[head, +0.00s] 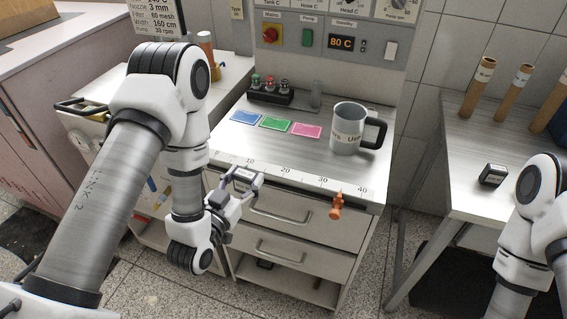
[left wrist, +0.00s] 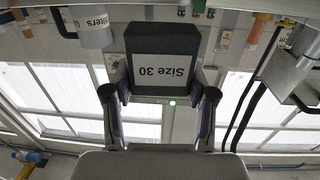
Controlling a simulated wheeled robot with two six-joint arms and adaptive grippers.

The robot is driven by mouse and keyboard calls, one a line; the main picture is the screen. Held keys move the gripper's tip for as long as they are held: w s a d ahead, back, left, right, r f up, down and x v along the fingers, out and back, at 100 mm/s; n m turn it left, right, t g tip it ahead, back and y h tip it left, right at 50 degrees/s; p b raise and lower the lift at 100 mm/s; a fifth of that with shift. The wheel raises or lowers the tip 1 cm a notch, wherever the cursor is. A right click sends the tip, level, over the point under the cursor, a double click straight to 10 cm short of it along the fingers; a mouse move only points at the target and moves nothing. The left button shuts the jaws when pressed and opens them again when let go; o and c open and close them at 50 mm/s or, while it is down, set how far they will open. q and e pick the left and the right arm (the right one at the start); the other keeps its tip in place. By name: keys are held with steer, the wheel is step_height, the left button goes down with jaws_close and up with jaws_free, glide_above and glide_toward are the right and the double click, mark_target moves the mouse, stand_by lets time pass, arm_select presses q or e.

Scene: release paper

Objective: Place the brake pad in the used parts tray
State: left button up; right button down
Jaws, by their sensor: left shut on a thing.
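My left gripper (head: 243,183) is shut on a small dark block with a white label, held in front of the grey counter's front edge. In the left wrist view the block (left wrist: 160,62) sits between the two fingers, and its label reads "Size 30" upside down. No print names it a brake pad, so I cannot tell if it is one. I make out no tray marked for used parts. A grey mug (head: 347,132) with a partly readable label stands on the counter, right of the gripper. My right arm shows at the right edge; its gripper is out of view.
Blue (head: 247,117), green (head: 275,124) and pink (head: 306,131) cards lie on the counter (head: 290,153). A ruler strip runs along its front. An orange fitting (head: 337,206) juts out there. Another dark labelled block (head: 493,175) sits on the right table.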

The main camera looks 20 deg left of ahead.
mark_target(246, 170)
arm_select(q)
steer(key=s+a+r+n+y+p, duration=0.1)
steer(key=s+a+r, duration=0.1)
steer(key=a+r, duration=0.25)
steer(key=w+d+b, duration=0.2)
steer(key=b, duration=0.1)
steer(key=w+d+f+b, duration=0.1)
steer(key=d+b, duration=0.1)
steer(key=b, duration=0.1)
steer(key=shift+w+d, duration=0.15)
steer(key=shift+w, duration=0.25)
steer(key=w+d+p, duration=0.2)
steer(key=w+d, duration=0.1)
steer(key=w, duration=0.1)
steer(key=w+d+p, duration=0.2)
steer(key=w+d, duration=0.1)
steer(key=d, duration=0.1)
steer(key=shift+w, duration=0.4)
step_height(246, 170, down, 3)
steer(key=shift+a+f, duration=0.1)
steer(key=shift+f, duration=0.3)
steer(key=o, duration=1.3)
steer(key=shift+f, duration=0.1)
